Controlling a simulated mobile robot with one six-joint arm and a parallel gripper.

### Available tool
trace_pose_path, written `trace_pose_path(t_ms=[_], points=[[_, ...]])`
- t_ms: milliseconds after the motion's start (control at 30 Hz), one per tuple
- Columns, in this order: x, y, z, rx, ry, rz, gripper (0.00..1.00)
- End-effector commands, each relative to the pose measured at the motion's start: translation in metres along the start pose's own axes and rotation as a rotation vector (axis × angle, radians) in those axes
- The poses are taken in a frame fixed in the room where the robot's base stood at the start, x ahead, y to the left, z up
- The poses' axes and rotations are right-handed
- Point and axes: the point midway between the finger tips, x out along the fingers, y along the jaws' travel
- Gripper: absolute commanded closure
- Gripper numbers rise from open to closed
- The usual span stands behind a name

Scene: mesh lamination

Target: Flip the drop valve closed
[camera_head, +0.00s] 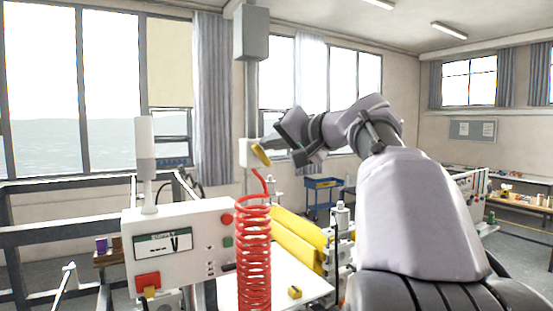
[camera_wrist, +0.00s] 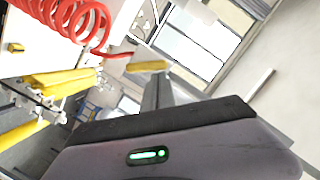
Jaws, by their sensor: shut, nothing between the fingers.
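The drop valve (camera_head: 246,150) is a small white box on the grey vertical post, with a red hose leaving its underside. Its yellow lever (camera_head: 261,155) slants down to the right across its front. In the wrist view the yellow lever (camera_wrist: 148,66) lies just beyond my fingertips. My gripper (camera_head: 269,143) is shut and empty, and reaches in from the right at the lever's height. In the wrist view the closed fingers (camera_wrist: 158,84) point at the lever. I cannot tell whether they touch it.
Yellow rollers (camera_head: 296,240) and a white table (camera_head: 283,284) are behind. A grey box (camera_head: 251,33) sits higher on the post.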

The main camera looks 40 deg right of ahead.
Motion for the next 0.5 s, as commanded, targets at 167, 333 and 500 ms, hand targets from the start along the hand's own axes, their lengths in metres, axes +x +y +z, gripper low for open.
trace_pose_path(t_ms=[167,333,500], points=[[0.002,-0.004,0.005,-0.161,-0.001,0.038,1.00],[0.002,-0.007,0.009,-0.317,0.000,0.078,1.00],[0.003,-0.011,0.012,-0.464,-0.001,0.114,1.00]])
